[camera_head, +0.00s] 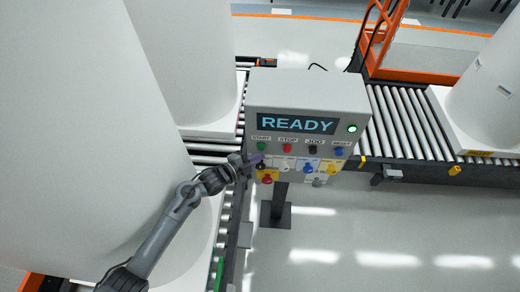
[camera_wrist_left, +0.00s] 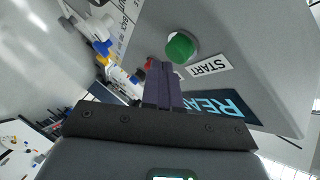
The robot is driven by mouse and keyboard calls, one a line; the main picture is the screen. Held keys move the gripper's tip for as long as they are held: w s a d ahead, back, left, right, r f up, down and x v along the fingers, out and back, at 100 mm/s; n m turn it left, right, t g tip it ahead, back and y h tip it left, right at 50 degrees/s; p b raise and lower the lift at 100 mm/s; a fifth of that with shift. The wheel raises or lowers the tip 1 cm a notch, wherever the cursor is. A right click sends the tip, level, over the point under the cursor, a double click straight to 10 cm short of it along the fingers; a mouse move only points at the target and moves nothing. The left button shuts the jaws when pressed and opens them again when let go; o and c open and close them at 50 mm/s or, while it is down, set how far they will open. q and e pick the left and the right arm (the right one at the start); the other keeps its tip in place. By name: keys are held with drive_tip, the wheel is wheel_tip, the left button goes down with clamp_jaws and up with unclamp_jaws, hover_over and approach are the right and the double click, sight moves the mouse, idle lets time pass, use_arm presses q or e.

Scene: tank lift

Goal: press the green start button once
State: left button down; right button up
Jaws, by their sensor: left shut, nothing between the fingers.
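The green start button (camera_head: 262,146) sits at the left end of the top button row on a grey control box (camera_head: 270,95), under a START label. In the left wrist view the green button (camera_wrist_left: 181,48) is large, just beyond the fingertips. My left gripper (camera_head: 258,158) is shut and empty, at the box's left front just below the button. In the left wrist view its dark fingers (camera_wrist_left: 161,66) point toward the box, with their tips beside the button's edge. I cannot tell whether they touch it. My right gripper is not in view.
The display (camera_head: 296,123) reads READY, with a lit green lamp (camera_head: 351,128) beside it. A red stop button (camera_head: 287,148), a black jog button (camera_head: 312,149) and a blue button (camera_head: 338,151) share the row. Several knobs sit below. Roller conveyors (camera_head: 395,122) and large white tanks (camera_head: 85,120) flank the box.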

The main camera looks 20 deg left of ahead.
use_arm(q)
drive_tip(key=shift+w, duration=0.2)
drive_tip(key=shift+w+a+b, duration=0.15)
drive_tip(key=shift+w+b, duration=0.1)
drive_tip(key=shift+b, duration=0.05)
idle(0.5)
drive_tip(key=shift+s, duration=0.1)
drive_tip(key=shift+s+d+p, duration=0.25)
drive_tip(key=shift+s+p, duration=0.4)
drive_tip(key=shift+s, duration=0.15)
